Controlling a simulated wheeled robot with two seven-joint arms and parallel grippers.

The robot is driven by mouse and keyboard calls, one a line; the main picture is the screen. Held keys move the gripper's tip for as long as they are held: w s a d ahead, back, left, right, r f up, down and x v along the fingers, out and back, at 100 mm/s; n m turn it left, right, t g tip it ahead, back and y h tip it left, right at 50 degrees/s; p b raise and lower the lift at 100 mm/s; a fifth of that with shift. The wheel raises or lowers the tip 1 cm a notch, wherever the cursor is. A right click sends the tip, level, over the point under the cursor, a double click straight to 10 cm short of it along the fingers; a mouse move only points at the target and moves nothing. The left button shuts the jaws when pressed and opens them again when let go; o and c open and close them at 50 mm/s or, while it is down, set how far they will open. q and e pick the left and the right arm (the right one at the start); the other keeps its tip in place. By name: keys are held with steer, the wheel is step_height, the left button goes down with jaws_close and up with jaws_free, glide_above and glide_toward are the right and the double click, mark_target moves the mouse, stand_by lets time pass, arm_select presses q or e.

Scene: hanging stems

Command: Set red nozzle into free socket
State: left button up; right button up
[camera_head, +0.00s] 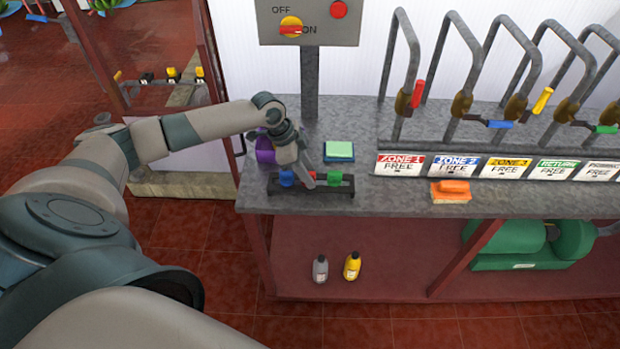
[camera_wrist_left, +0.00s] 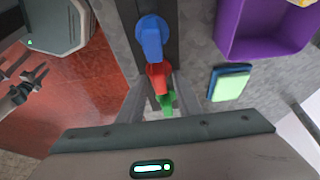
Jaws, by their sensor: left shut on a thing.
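A dark rack (camera_head: 262,190) lies on the grey counter near its front left edge. A blue nozzle (camera_head: 286,178) and a green nozzle (camera_head: 334,178) stand in it. The red nozzle (camera_wrist_left: 158,76) is between them, mostly hidden by my left gripper (camera_head: 308,180) in the head view. In the left wrist view the left fingers (camera_wrist_left: 158,88) close around the red nozzle, with the blue nozzle (camera_wrist_left: 152,38) beyond and the green nozzle (camera_wrist_left: 167,103) close by. I cannot tell whether the red nozzle is seated or slightly raised. No empty socket is clearly visible.
A purple bin (camera_head: 264,150) and a green-topped pad (camera_head: 339,151) are behind the rack. An orange block (camera_head: 451,191) sits right, below zone labels (camera_head: 400,164). Bent pipes with coloured levers stand behind. Two bottles (camera_head: 352,266) are on the lower shelf.

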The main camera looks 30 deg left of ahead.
arm_select(q)
steer(key=shift+r, duration=0.2)
steer(key=shift+r+p, duration=0.85)
steer(key=shift+p, duration=0.1)
steer(key=shift+r+p, duration=1.1)
steer(key=shift+r, duration=0.1)
